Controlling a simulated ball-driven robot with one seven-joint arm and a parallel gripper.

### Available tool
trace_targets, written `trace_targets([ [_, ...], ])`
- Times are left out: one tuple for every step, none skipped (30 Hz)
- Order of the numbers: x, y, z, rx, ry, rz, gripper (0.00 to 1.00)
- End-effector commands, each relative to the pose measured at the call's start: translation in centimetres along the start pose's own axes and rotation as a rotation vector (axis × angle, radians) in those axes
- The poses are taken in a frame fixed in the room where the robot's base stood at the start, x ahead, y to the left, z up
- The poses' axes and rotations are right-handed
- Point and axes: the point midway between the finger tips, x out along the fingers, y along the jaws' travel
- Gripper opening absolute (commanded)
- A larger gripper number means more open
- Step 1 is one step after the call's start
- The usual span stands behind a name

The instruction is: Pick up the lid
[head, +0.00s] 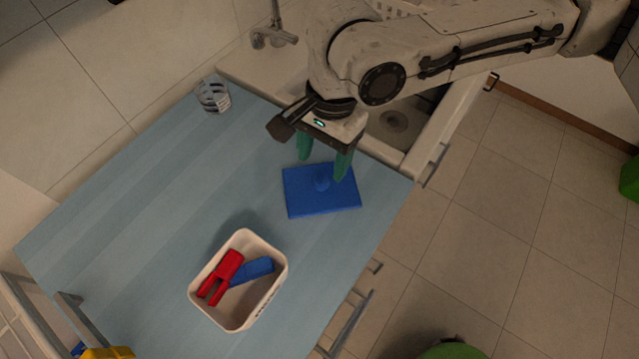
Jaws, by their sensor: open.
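The right finger overlaps the lid's back right area in this view, and the left finger is near the back edge. I cannot tell whether the fingers touch the lid.
A ribbed grey cup (212,95) stands at the back left. A sink (393,121) lies behind. The left countertop (130,215) is clear.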

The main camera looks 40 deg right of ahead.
Motion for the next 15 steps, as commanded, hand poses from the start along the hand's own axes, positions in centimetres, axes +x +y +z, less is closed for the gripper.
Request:
trace_targets([
  [0.4,0.0,0.0,0.0,0.001,0.001,0.63],
  [0.7,0.1,0.0,0.0,0.001,0.001,0.63],
  [1.2,0.1,0.1,0.0,0.0,0.002,0.63],
  [1.6,0.2,0.1,0.0,0.0,0.002,0.63],
  [2.1,0.2,0.1,0.0,0.001,0.003,0.63],
  [2.7,0.3,0.1,0.0,0.0,0.003,0.63],
  [3.2,0.3,0.1,-0.001,0.001,0.003,0.63],
  [3.6,0.3,0.2,-0.001,0.0,0.002,0.63],
  [4.1,0.2,0.1,0.0,0.0,0.002,0.63],
  [4.4,0.2,0.1,0.0,0.001,0.001,0.63],
  [4.6,0.2,0.1,0.0,0.001,0.001,0.63],
  [4.9,0.2,0.1,0.0,0.0,0.001,0.63],
  [5.0,0.2,0.1,0.0,0.0,0.001,0.63],
  [5.1,0.2,0.1,0.0,0.0,0.0,0.63],
  [5.1,0.2,0.1,0.0,0.0,0.0,0.63],
])
